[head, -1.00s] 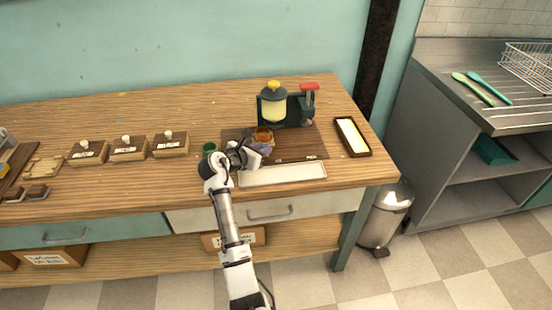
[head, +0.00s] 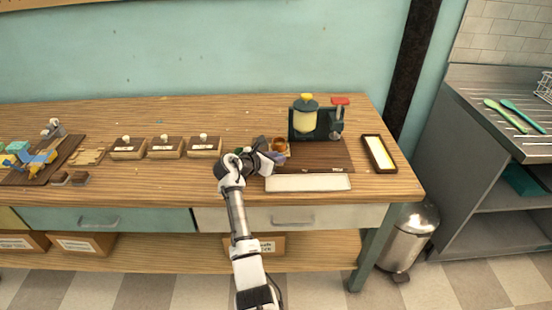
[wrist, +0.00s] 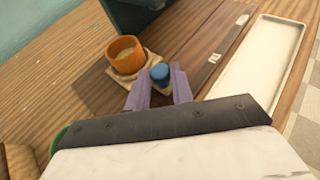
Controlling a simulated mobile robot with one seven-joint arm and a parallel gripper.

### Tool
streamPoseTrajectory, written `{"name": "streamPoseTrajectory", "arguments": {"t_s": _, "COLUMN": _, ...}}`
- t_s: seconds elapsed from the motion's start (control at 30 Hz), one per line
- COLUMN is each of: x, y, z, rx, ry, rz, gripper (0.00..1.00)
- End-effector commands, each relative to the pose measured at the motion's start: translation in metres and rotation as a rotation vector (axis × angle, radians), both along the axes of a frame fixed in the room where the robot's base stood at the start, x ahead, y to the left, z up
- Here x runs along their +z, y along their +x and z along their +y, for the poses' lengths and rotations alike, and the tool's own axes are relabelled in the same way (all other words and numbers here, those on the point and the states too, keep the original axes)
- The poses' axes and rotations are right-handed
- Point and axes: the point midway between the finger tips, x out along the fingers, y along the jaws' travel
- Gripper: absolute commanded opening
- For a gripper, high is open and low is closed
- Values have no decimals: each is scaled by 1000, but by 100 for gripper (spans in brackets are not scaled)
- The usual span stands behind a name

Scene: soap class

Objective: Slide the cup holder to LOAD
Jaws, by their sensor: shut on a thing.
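The cup holder (wrist: 150,58) is a small pale wooden plate carrying an orange cup (wrist: 126,54), with a blue knob (wrist: 160,73) at its near side. My gripper (wrist: 158,88) has its purple fingers shut on the blue knob. In the head view, my gripper (head: 268,155) is at the left part of the dark slide board (head: 325,155), with the orange cup (head: 278,144) just beyond the fingers. The cup stands left of the dispenser (head: 308,118). Small white marks (wrist: 215,57) show on the board's front edge; I cannot read them. My gripper partly hides the holder.
A long white tray (head: 308,182) lies in front of the board. A dark-framed tray (head: 380,153) is at the right. Several stamped blocks (head: 166,147) stand to the left. A green item (wrist: 57,140) is partly hidden beside my gripper in the wrist view.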

Motion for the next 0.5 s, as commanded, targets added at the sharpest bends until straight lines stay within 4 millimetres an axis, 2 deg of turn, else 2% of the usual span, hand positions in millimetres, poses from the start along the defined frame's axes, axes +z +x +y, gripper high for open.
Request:
{"name": "streamPoseTrajectory", "arguments": {"t_s": 0.03, "x": -1, "y": 0, "z": 0, "rx": -1, "ry": 1, "rz": 3, "gripper": 26}}
{"name": "streamPoseTrajectory", "arguments": {"t_s": 0.17, "x": -1, "y": 0, "z": 0, "rx": 0, "ry": 1, "rz": 2, "gripper": 43}}
{"name": "streamPoseTrajectory", "arguments": {"t_s": 0.2, "x": -1, "y": 0, "z": 0, "rx": 0, "ry": 1, "rz": 2, "gripper": 44}}
{"name": "streamPoseTrajectory", "arguments": {"t_s": 0.5, "x": 0, "y": -2, "z": 2, "rx": 2, "ry": 1, "rz": -1, "gripper": 44}}
